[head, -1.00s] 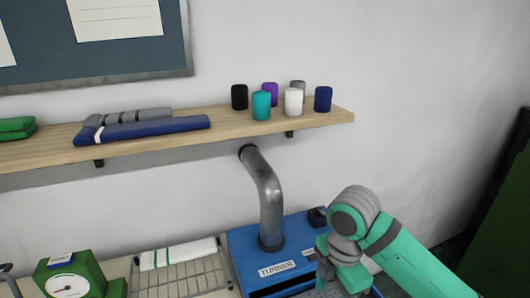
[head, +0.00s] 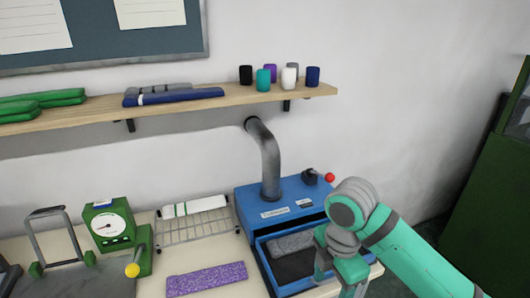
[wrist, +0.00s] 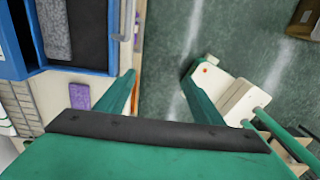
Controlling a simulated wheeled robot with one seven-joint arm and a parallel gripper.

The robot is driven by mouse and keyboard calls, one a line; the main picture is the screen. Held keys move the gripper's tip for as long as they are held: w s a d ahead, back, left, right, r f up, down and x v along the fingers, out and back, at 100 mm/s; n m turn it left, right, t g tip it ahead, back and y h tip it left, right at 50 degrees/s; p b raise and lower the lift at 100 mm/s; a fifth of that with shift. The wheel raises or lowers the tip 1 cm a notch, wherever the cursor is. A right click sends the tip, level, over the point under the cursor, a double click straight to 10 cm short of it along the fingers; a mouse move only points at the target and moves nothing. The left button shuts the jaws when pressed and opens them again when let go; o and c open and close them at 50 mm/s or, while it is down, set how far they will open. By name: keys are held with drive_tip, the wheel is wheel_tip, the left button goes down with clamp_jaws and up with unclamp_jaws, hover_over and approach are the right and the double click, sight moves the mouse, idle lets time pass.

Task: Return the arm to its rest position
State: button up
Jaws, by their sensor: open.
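My teal arm (head: 405,250) with grey joints reaches in from the lower right of the head view. It is bent, with my gripper (head: 338,278) hanging low at the bottom edge, in front of the right side of a blue machine (head: 255,212) and its open drawer. The wrist view shows the two teal fingers of my gripper (wrist: 160,78) spread wide with nothing between them. The green floor (wrist: 158,125) shows through the gap. The blue drawer (wrist: 112,35) lies to the left of the fingers there.
A grey knitted piece (head: 290,243) lies in the drawer, and a purple one (head: 206,279) on the bench. A green dial scale (head: 108,226) and wire rack (head: 190,230) stand left. The shelf (head: 185,102) holds yarn and folded knits.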

drive_tip(key=w+a+m+t+y, duration=0.3)
drive_tip(key=w+a+y, duration=0.1)
drive_tip(key=a, duration=0.6)
drive_tip(key=w+a+m+t+y, duration=0.2)
drive_tip(key=w+a+t+y, duration=0.2)
drive_tip(key=a, duration=0.5)
drive_tip(key=w+a+m+t+y, duration=0.3)
drive_tip(key=a+y, duration=0.1)
drive_tip(key=a, duration=0.6)
drive_tip(key=s+d+f+m+t+h, duration=0.3)
drive_tip(key=s+f+m+h, duration=0.2)
drive_tip(key=s+f+m, duration=0.35)
drive_tip(key=s+d+f+m+t+h, duration=0.3)
drive_tip(key=s+f+m+h, duration=0.2)
drive_tip(key=s+f+m, duration=0.4)
drive_tip(key=s+d+f+n+h, duration=0.1)
drive_tip(key=s+d, duration=0.3)
drive_tip(key=s, duration=0.7)
drive_tip(key=s+d+n+h, duration=0.1)
drive_tip(key=s+d, duration=0.3)
drive_tip(key=s, duration=0.6)
drive_tip(key=shift+s+d+f+n+g, duration=0.15)
drive_tip(key=shift+s+f+n+g, duration=0.2)
drive_tip(key=shift+n, duration=0.4)
